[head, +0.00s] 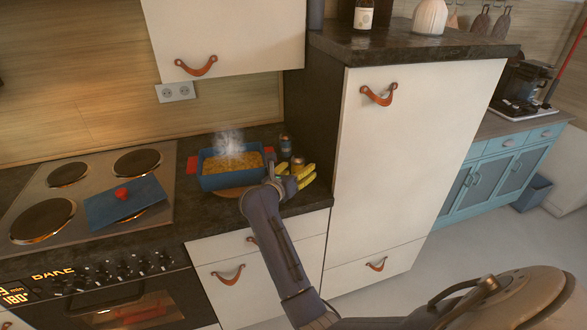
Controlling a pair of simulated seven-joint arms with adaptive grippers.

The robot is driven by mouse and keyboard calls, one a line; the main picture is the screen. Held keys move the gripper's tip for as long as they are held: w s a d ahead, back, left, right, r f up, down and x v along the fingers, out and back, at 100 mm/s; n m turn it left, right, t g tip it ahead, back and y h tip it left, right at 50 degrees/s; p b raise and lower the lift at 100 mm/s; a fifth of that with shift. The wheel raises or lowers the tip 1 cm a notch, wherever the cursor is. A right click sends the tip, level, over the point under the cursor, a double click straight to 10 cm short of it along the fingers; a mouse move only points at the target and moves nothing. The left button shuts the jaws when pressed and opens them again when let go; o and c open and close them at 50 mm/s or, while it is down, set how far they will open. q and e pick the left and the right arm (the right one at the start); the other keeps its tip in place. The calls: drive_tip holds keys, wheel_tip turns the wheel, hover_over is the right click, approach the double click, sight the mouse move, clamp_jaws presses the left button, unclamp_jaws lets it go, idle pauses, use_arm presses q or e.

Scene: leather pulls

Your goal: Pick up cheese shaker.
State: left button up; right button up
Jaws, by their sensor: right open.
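A small jar with a metallic-looking lid (298,161), which looks like the cheese shaker, stands upright on the dark counter to the right of the blue baking dish. My right arm reaches up from the lower right. Its gripper (281,177) is open and just in front of and to the left of the jar, at the dish's right end. The jar's lower part is hidden by the gripper and yellow items. The fingers are small here, and I cannot tell whether they touch the jar. My left gripper is out of view.
The steaming blue baking dish (212,180) holds yellow food. A small can (285,145) stands behind the jar. Yellow banana-like items (306,177) lie beside the gripper. A tall white cabinet (385,160) closes off the right. The stove (60,230) is at left.

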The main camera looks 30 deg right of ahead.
sight(295, 171)
drive_tip(key=shift+w+a+f+m+y, duration=0.25)
drive_tip(key=shift+a+f+m+y, duration=0.15)
drive_tip(key=shift+y, duration=0.2)
drive_tip(key=shift+w+a+f+m+y, duration=0.25)
drive_tip(key=shift+a+m+y, duration=0.15)
drive_tip(key=shift+a+y, duration=0.15)
drive_tip(key=shift+w+f, duration=0.2)
drive_tip(key=shift+x, duration=3.55)
drive_tip(key=shift+c, duration=0.6)
drive_tip(key=c, duration=1.2)
